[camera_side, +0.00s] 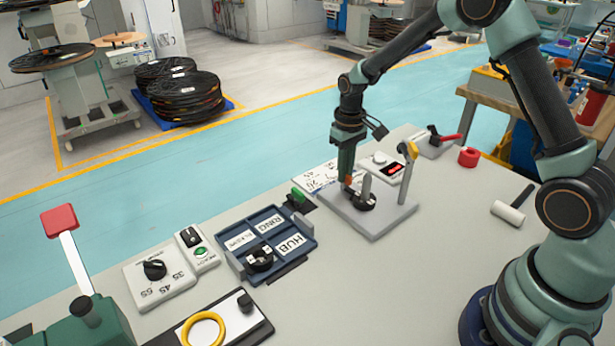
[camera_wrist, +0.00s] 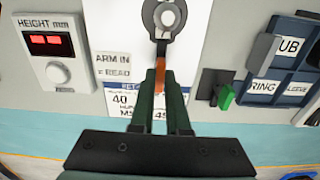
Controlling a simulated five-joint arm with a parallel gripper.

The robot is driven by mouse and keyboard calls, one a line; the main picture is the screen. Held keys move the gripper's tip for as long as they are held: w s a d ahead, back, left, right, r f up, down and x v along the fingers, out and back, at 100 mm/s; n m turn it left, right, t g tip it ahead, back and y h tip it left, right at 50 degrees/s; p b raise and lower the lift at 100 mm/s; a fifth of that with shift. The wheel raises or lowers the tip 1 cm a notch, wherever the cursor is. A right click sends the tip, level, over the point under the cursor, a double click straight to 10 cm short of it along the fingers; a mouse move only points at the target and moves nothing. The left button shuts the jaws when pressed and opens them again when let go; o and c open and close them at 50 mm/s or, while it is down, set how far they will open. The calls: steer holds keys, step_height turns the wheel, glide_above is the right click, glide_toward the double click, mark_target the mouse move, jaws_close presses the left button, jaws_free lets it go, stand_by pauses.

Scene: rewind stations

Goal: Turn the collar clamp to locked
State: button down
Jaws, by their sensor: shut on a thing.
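The collar clamp (camera_side: 362,203) is a dark round piece around a short grey post (camera_side: 367,186) on a light grey base plate (camera_side: 384,221). In the wrist view the collar clamp (camera_wrist: 163,33) shows at the top centre, with an orange handle (camera_wrist: 159,84) pointing down towards my gripper (camera_wrist: 160,76). My gripper is shut on this orange handle, its two green fingers on either side of it. In the side view my gripper (camera_side: 347,180) points down at the left of the post, and the orange shows at its fingertips. Any locked or unlocked marking is too small to tell.
A yellow-topped upright (camera_side: 407,165) stands on the plate's right. A height display (camera_wrist: 48,42) and printed sheet lie behind the plate. A blue tray (camera_side: 234,262) and green lever (camera_side: 298,195) are to the left.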

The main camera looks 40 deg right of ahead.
steer(key=c, duration=0.9)
jaws_free()
steer(key=shift+r, duration=0.15)
step_height(320, 180, up, 12)
steer(key=s+a+r+t, duration=0.2)
steer(key=s+r, duration=0.2)
steer(key=s, duration=0.4)
steer(key=s+a+r+t, duration=0.3)
steer(key=s, duration=0.6)
steer(key=shift+s+r+t, duration=0.15)
steer(key=shift+r+t, duration=0.15)
steer(key=shift+r, duration=0.05)
